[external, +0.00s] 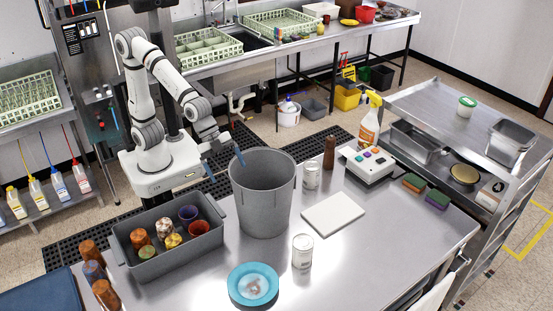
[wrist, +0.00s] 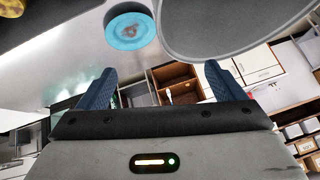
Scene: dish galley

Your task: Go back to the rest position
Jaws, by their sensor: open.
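My gripper (external: 238,156) hangs at the left rim of the grey bin (external: 262,200) on the steel table, above table height. In the wrist view its two blue fingers (wrist: 160,84) stand wide apart, with nothing between them. The bin also fills the top right of the wrist view (wrist: 225,45). My arm is bent, reaching right and down from its white base behind the table. Part of the gripper is hard to make out in the external view.
A grey tub (external: 167,253) of cups stands left of the bin. A blue bowl (external: 253,286), cans (external: 303,251), a white board (external: 333,215), a button box (external: 367,165) and a spray bottle (external: 371,120) share the table. A steel cart (external: 450,110) stands right.

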